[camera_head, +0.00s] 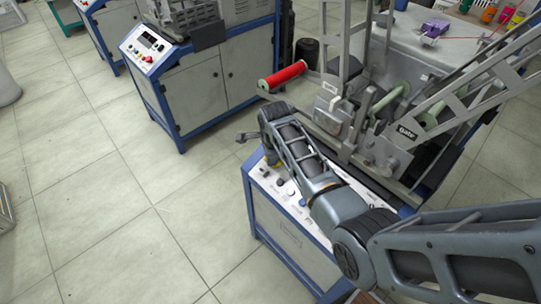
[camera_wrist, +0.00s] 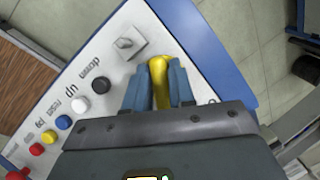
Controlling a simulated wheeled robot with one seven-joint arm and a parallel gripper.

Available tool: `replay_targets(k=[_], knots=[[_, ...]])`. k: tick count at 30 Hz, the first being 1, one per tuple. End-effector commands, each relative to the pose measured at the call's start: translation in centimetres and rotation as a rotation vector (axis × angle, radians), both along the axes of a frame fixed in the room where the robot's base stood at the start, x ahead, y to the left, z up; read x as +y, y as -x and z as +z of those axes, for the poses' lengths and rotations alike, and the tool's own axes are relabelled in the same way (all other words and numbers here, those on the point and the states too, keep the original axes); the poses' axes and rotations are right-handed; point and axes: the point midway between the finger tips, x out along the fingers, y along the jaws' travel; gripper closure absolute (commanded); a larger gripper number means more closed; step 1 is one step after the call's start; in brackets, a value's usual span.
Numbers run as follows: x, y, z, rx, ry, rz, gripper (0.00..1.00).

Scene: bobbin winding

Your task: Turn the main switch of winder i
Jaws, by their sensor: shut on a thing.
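A yellow switch handle (camera_wrist: 158,63) stands up from the white control panel (camera_wrist: 67,60) near its right edge in the wrist view. My gripper (camera_wrist: 160,80) is shut on it, with one blue-grey finger on each side. The lower part of the handle is hidden by the fingers and gripper body. The gripper itself is mostly hidden there.
A black button (camera_wrist: 101,84) and several coloured buttons line the panel. A red bobbin (camera_head: 282,77) is behind my arm. Open floor (camera_head: 110,190) lies to the left.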

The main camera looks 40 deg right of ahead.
Motion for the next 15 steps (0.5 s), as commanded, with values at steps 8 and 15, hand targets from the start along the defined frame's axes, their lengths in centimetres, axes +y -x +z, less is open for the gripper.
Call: replay_targets(k=[8, 15], knots=[[0.01, 0.03, -0.01, 0.001, 0.0, 0.0, 1.0], [0.01, 0.02, 0.06, 0.013, -0.001, 0.026, 1.0]])
